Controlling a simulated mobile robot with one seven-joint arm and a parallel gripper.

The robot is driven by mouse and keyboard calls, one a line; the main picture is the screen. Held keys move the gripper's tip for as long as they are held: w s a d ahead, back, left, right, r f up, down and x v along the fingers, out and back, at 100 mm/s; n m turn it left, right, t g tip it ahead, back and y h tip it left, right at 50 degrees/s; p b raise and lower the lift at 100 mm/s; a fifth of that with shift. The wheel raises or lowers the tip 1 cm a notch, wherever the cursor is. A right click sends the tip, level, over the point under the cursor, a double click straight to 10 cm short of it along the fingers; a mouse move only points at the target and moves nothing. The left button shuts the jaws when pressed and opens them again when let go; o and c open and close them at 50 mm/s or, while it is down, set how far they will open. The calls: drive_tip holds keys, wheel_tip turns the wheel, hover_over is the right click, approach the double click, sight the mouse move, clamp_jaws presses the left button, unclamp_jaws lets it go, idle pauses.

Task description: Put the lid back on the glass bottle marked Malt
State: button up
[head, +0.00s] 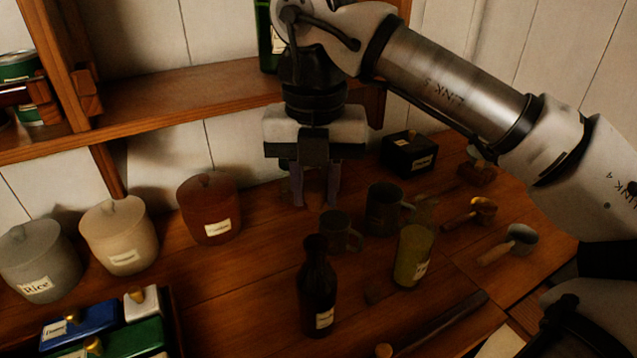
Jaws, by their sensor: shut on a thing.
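My gripper (315,198) points down over the back of the counter, in front of the wall. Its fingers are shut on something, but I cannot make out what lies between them. A dark glass bottle (318,291) with a pale label stands upright at the front middle, below my gripper in the picture. A yellow-green glass container (412,256) with a label stands to its right. I cannot read either label, so I cannot tell which is marked Malt. No loose lid can be made out clearly.
Dark mugs (341,234) (384,210) stand behind the bottle. Lidded canisters (119,234) line the left side. A black box (408,156) and metal scoops (521,238) are at the right. A wooden shelf (190,103) with a green bottle (268,38) runs behind my gripper.

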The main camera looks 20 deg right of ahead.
drive_tip(key=shift+f+b, duration=2.35)
drive_tip(key=shift+f, duration=0.9)
drive_tip(key=shift+f+b, duration=0.15)
drive_tip(key=shift+b, duration=0.45)
idle(0.3)
drive_tip(key=o, duration=1.5)
drive_tip(key=shift+r+p, duration=2.45)
drive_tip(key=shift+r, duration=1.15)
